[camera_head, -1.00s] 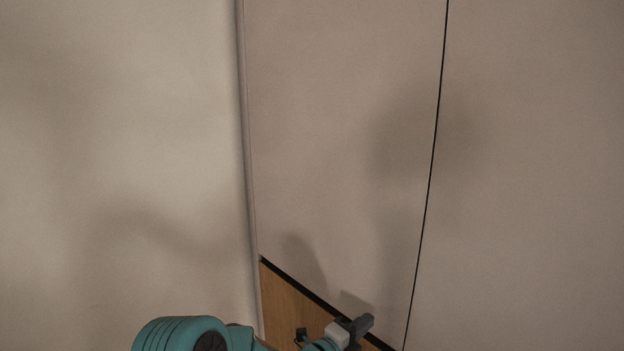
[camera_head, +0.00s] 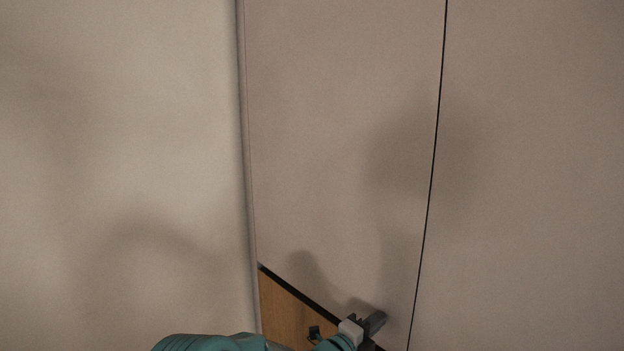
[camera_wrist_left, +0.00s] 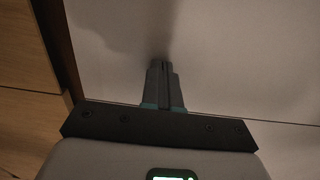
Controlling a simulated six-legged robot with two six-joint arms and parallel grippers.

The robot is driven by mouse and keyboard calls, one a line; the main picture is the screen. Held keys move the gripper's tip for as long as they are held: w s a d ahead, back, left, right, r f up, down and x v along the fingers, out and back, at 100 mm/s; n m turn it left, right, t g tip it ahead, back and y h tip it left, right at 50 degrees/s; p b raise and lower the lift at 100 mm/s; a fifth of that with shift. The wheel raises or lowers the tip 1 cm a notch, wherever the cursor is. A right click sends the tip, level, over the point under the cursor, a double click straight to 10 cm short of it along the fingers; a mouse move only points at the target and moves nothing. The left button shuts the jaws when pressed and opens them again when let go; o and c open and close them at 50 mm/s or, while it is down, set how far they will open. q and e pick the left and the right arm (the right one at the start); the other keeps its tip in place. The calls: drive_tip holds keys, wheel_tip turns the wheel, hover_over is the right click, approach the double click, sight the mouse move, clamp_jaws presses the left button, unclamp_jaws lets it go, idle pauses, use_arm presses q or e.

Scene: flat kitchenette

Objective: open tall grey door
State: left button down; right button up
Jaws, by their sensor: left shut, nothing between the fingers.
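The tall grey door (camera_head: 340,140) is a flat panel in the middle of the head view, bounded on its right by a thin dark gap. It looks shut. No handle shows on it. My left gripper (camera_head: 375,321) is in front of the door's lower part, left of the gap, with its fingers shut and empty. In the left wrist view the shut fingers (camera_wrist_left: 162,72) point at the pale door surface (camera_wrist_left: 225,50). I cannot tell whether the fingertips touch it. My right gripper is not in view.
A second grey panel (camera_head: 530,170) stands right of the gap. A pale wall (camera_head: 120,130) fills the left. A wooden floor (camera_head: 285,312) shows below the door's dark bottom edge; wood also shows at the left of the wrist view (camera_wrist_left: 25,55).

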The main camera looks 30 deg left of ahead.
use_arm(q)
drive_tip(key=b+v, duration=0.8)
drive_tip(key=v, duration=0.5)
drive_tip(key=shift+s, duration=0.25)
idle(1.1)
